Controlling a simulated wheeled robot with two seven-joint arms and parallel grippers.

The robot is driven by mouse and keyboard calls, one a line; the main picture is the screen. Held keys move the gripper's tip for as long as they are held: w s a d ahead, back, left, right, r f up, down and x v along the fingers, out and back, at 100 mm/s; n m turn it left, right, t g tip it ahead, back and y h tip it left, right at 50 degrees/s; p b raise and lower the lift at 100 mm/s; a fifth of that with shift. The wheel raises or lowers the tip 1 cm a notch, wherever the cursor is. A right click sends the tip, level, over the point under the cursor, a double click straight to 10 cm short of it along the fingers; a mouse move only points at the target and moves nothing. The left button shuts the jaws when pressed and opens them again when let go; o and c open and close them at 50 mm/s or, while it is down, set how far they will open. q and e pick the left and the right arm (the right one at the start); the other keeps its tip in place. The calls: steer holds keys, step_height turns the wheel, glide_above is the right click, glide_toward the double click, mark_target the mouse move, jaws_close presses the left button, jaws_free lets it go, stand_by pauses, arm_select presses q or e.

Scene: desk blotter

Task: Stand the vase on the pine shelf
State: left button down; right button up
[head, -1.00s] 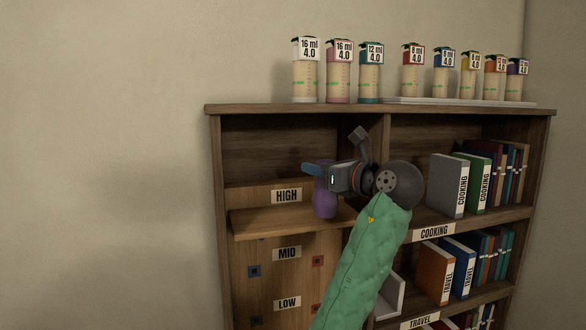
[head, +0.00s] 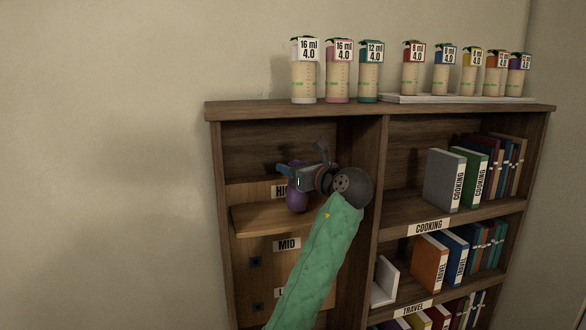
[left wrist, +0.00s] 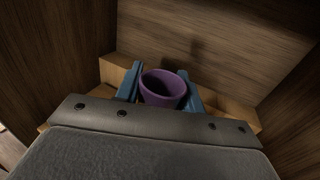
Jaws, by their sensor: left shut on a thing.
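The purple vase (head: 297,196) is upright in the left compartment of the bookcase, at the pine shelf (head: 258,221) marked HIGH. My left gripper (head: 289,172) is shut on the vase near its top, with its arm reaching in from below. In the left wrist view the vase's open mouth (left wrist: 164,88) shows between the two blue fingers (left wrist: 160,86). The vase's base appears at or just above the shelf surface; I cannot tell if it touches. My right gripper is not in view.
Labelled bottles (head: 340,75) line the bookcase top (head: 330,107). An upright divider (head: 369,165) stands close right of my arm. Books (head: 461,180) fill the right-hand shelves. The pine shelf is clear left of the vase.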

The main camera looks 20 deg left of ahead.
arm_select(q)
steer(key=shift+f+p, duration=0.35)
steer(key=shift+f, duration=0.35)
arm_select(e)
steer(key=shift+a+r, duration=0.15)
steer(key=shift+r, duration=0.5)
arm_select(q)
steer(key=shift+f, duration=0.1)
steer(key=c, duration=0.9)
jaws_free()
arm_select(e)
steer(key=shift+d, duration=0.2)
